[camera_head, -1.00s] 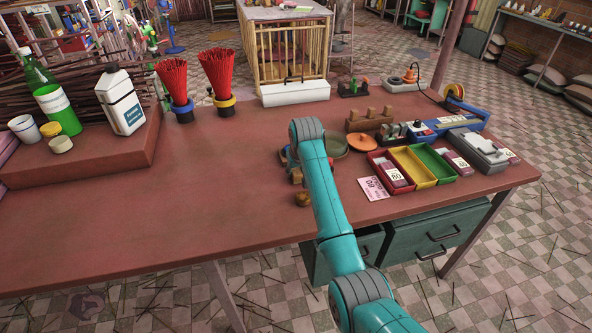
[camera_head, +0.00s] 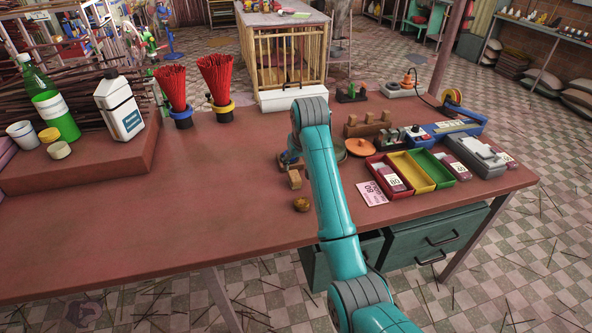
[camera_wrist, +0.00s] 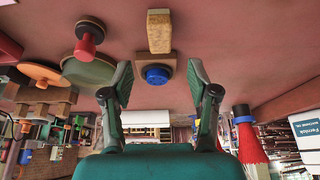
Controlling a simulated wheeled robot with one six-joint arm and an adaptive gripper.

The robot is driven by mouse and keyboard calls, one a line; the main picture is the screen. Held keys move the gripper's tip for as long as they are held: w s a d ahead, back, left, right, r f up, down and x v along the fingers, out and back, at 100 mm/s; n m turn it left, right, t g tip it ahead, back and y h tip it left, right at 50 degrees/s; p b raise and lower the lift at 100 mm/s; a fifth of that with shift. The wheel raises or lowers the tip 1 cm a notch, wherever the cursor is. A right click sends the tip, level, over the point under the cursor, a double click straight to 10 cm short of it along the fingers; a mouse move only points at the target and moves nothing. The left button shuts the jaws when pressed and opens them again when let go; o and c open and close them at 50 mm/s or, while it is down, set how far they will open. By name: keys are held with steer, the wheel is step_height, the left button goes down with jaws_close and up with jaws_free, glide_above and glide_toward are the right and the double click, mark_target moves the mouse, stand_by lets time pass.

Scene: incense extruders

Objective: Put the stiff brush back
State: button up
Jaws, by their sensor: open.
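A tan wooden block (camera_head: 294,180), which may be the stiff brush, lies on the table just left of my arm; I cannot make out bristles. In the wrist view, a similar block (camera_wrist: 159,36) shows at the top middle, beyond a round blue-topped piece (camera_wrist: 157,74) on a brown base. My gripper (camera_wrist: 160,85) is open and empty, with its fingers either side of the line to the blue piece. I see no contact with it. In the head view, my arm hides most of the gripper and this spot.
A small round brown piece (camera_head: 302,204) lies near the table's front. Right of my arm are an orange disc (camera_head: 360,147), red, yellow and green trays (camera_head: 426,168) and a wooden rack (camera_head: 368,128). A white trough (camera_head: 275,99) stands behind. The table's left front is clear.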

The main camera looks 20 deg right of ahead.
steer(key=shift+v, duration=1.5)
steer(key=shift+f, duration=0.1)
